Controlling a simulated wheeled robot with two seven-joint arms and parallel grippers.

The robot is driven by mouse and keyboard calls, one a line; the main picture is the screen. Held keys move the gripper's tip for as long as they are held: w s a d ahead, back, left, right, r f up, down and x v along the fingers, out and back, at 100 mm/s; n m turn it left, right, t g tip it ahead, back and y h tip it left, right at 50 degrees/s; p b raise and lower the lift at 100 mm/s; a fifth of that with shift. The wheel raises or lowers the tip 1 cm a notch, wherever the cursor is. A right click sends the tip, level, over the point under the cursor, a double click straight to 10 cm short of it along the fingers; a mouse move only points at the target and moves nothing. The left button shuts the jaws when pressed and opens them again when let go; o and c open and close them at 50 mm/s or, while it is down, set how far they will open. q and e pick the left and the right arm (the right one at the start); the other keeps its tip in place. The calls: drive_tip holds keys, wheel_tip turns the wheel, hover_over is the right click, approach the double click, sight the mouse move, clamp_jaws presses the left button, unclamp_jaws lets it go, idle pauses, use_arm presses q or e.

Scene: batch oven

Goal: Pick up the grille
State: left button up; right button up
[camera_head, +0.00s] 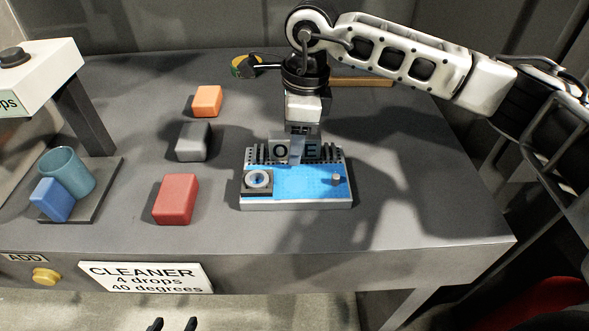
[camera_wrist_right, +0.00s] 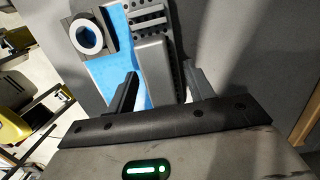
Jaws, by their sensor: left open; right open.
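A low box with a bright blue top (camera_head: 312,181) sits right of the table's middle. A grey slotted, perforated part, apparently the grille (camera_head: 263,153), runs along its back edge. It also shows at the top of the right wrist view (camera_wrist_right: 148,20). My right gripper (camera_head: 301,142) points down over this back edge. In the right wrist view its open fingers (camera_wrist_right: 160,92) stand either side of a smooth grey bar (camera_wrist_right: 154,68); I cannot tell whether they touch it. My left gripper (camera_head: 173,325) shows only as two separated dark fingertips at the bottom edge.
Red (camera_head: 176,199), grey (camera_head: 194,141) and orange (camera_head: 207,101) blocks lie left of the box. A teal cup (camera_head: 68,171) and blue block (camera_head: 51,199) stand on a dark plate under a white-topped fixture (camera_head: 36,76). The table's right front is clear.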

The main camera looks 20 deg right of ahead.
idle(0.3)
clamp_jaws()
drive_tip(key=shift+r, duration=0.15)
